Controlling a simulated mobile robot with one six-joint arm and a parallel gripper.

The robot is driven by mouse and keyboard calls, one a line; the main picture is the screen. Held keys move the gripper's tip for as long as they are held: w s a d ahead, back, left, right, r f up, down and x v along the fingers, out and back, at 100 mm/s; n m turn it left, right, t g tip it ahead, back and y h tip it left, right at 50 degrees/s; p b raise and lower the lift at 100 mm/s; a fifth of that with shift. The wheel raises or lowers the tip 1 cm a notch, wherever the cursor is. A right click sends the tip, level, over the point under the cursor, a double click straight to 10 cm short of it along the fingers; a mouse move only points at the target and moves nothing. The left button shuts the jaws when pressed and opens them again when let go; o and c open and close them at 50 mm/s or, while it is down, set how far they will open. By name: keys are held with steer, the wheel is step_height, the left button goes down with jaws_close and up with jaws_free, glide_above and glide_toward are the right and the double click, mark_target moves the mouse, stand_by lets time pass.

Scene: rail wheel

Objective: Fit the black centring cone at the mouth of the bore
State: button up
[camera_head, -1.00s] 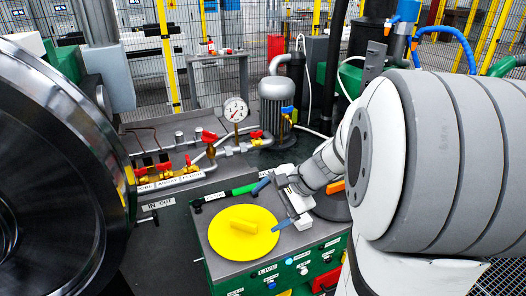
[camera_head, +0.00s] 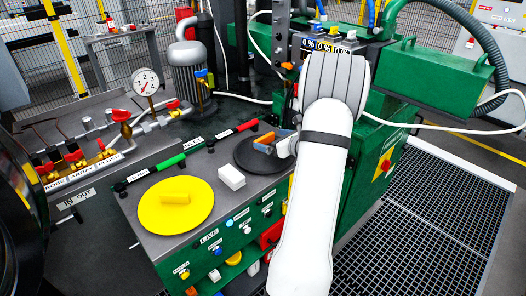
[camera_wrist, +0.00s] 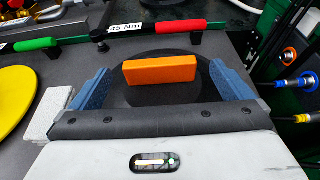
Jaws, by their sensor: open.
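The black centring cone (camera_head: 247,161) shows as a black disc with an orange grip block (camera_head: 264,141), lying on the grey bench top. It also shows in the wrist view (camera_wrist: 138,97), with its orange grip (camera_wrist: 160,68) upright. My gripper (camera_head: 275,143) is at the cone. In the wrist view my gripper (camera_wrist: 160,70) is open, with one blue finger on each side of the orange grip and clear gaps between. The dark wheel (camera_head: 14,215) is cut off at the left edge of the head view; its bore is not in view.
A yellow disc (camera_head: 176,219) with a yellow grip lies left of the cone. A white block (camera_head: 231,177) stands between them. Green (camera_head: 168,163) and red (camera_head: 235,132) bars run behind. Valves and a gauge (camera_head: 145,82) stand further left. Green cabinets are at the right.

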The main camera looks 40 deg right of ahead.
mark_target(265, 137)
steer(key=x, duration=0.4)
steer(key=shift+w+f, duration=0.1)
steer(key=shift+w, duration=0.15)
steer(key=c, duration=1.9)
steer(key=shift+c, duration=0.3)
